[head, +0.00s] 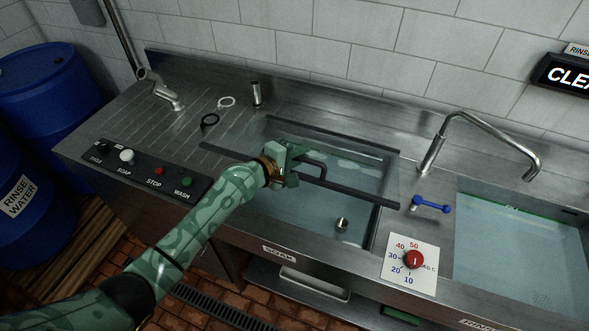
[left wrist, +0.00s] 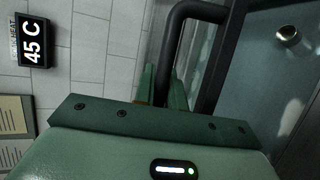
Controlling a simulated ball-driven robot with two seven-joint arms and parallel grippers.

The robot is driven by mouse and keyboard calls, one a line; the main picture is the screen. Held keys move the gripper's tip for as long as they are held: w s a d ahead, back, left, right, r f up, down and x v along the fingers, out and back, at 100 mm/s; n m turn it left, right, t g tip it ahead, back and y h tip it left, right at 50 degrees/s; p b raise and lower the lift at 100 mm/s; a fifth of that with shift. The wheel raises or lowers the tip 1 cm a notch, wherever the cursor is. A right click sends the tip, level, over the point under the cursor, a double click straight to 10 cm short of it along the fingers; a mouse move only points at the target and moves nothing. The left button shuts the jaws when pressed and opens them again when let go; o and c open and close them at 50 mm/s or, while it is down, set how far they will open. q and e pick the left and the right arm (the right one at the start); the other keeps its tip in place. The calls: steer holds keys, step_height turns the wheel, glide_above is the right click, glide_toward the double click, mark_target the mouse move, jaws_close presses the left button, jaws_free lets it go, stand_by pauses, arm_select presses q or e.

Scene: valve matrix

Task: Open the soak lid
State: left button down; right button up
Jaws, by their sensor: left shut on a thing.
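The soak basin (head: 300,222) is in the middle of the counter in the head view, with water in it. A long dark bar (head: 360,195), which looks like the soak lid's front edge, crosses above the basin and reaches past its left side. The lid's panel is hard to make out, and I cannot tell its exact tilt. A black bent handle (head: 318,166) stands at the bar, and it shows large in the left wrist view (left wrist: 196,12). My left gripper (head: 291,168) is shut on the handle and hides part of it. My right gripper is not in view.
A small metal cylinder (head: 342,224) shows in the basin. To the right are a blue-handled valve (head: 431,205), a red temperature dial (head: 413,260), a curved faucet (head: 487,137) and the rinse basin (head: 520,255). A button panel (head: 143,172) lies left; blue barrels (head: 35,205) stand beyond.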

arm_select(q)
steer(key=w+d+r+p, duration=0.1)
steer(key=w+r, duration=0.2)
steer(key=r, duration=0.2)
steer(key=shift+w+p, duration=0.25)
steer(key=shift+p, duration=0.15)
steer(key=c, duration=1.5)
jaws_free()
steer(key=shift+d+f, duration=0.1)
steer(key=shift+o, duration=0.2)
steer(key=p+v, duration=0.2)
steer(key=v, duration=1.4)
steer(key=shift+p, duration=0.4)
steer(key=shift+s, duration=0.1)
